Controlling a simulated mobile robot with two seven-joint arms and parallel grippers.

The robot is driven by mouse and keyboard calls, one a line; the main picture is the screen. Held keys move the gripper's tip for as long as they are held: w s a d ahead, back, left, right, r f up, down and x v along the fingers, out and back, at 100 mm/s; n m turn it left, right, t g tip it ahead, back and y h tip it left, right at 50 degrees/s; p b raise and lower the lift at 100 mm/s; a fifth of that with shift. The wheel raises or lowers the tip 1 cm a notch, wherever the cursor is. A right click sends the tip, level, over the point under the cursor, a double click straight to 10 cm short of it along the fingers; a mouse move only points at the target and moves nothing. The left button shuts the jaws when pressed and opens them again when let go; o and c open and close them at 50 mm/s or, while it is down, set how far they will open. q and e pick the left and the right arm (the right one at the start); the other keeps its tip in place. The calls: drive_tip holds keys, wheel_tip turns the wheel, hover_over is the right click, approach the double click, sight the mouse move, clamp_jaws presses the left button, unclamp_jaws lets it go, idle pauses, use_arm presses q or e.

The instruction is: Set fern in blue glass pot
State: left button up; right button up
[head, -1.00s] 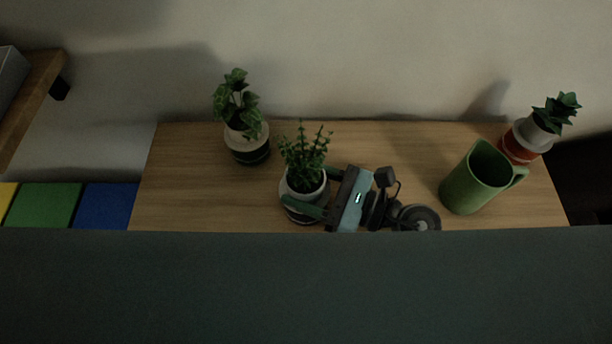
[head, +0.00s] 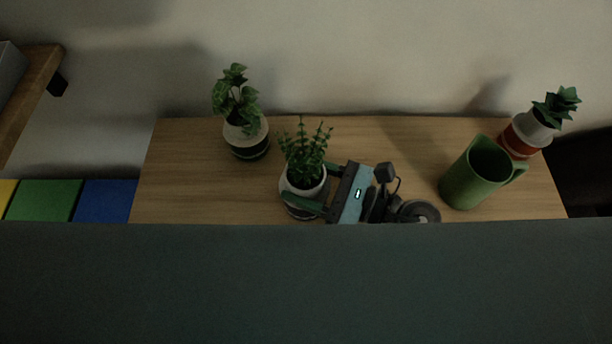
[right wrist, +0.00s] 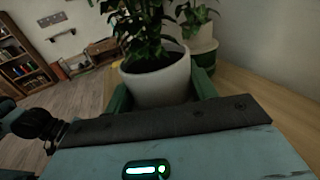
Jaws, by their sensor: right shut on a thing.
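A bushy, small-leaved green plant (head: 305,150) stands in a white round pot (head: 303,182) on the wooden tabletop. I cannot tell for sure that it is the fern. My right gripper (head: 304,201) reaches in from the right, its green fingers shut on this white pot. In the right wrist view the white pot (right wrist: 158,82) sits upright between the fingers (right wrist: 162,92). A dark-banded lower part shows under the pot in the head view; whether it touches the table is unclear. I see no pot that is clearly blue glass. My left gripper is not in view.
A leafy plant in a white and dark-green pot (head: 246,140) stands behind to the left. A green pitcher (head: 465,180) and a red-and-white potted plant (head: 525,133) stand at the right. The wooden tabletop (head: 190,185) is clear at the left.

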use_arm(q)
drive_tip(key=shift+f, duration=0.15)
use_arm(e)
drive_tip(key=shift+f, duration=0.1)
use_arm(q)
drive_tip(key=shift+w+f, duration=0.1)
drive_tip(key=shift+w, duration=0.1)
use_arm(e)
drive_tip(key=shift+f, duration=0.15)
use_arm(q)
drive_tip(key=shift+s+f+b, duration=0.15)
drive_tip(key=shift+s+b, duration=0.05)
drive_tip(key=shift+b, duration=0.15)
use_arm(e)
drive_tip(key=shift+f, duration=0.2)
drive_tip(key=o, duration=0.9)
drive_tip(key=shift+c, duration=0.2)
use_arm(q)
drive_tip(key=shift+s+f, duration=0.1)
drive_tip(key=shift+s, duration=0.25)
use_arm(e)
drive_tip(key=shift+f, duration=0.1)
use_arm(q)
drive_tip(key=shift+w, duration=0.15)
